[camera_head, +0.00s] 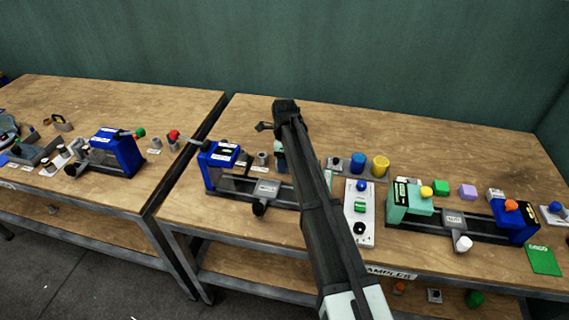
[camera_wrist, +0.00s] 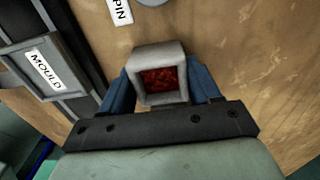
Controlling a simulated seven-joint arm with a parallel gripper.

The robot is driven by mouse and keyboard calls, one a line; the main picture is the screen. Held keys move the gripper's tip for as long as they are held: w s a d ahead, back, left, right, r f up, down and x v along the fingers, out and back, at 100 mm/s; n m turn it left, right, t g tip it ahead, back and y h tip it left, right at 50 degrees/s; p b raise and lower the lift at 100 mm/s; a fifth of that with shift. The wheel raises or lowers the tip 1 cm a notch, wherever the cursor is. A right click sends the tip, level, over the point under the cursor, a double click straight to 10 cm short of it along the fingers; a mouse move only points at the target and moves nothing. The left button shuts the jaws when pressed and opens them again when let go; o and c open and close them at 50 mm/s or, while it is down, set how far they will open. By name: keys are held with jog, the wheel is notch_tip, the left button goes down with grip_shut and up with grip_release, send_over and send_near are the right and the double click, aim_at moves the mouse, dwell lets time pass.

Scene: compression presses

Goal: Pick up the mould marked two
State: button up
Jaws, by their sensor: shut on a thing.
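In the wrist view my gripper (camera_wrist: 162,82) is shut on a small grey square mould (camera_wrist: 158,54), one blue finger on either side. The mould is open at the top and has red, grainy material inside. No number can be read on its faces. Wood shows around it, but I cannot tell whether it touches the bench. In the head view my dark arm crosses the middle of the right bench, and the fingers and the mould cannot be made out there.
A dark rail with a MOULD label (camera_wrist: 45,70) lies left of the gripper, and a PIN label (camera_wrist: 120,10) lies beyond it. A blue-ended press (camera_head: 218,160) stands left of my arm. A green-and-blue press (camera_head: 410,198) and a yellow pot (camera_head: 380,165) stand right. The back of the bench is clear.

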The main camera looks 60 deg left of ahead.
notch_tip(320, 180, up, 9)
jog(key=s+d, duration=0.6)
jog(key=s, duration=0.4)
jog(key=shift+s+d+r, duration=0.4)
jog(key=shift+r, duration=0.05)
jog(key=shift+f, duration=0.15)
jog(key=shift+f, duration=2.85)
jog(key=shift+f, duration=0.65)
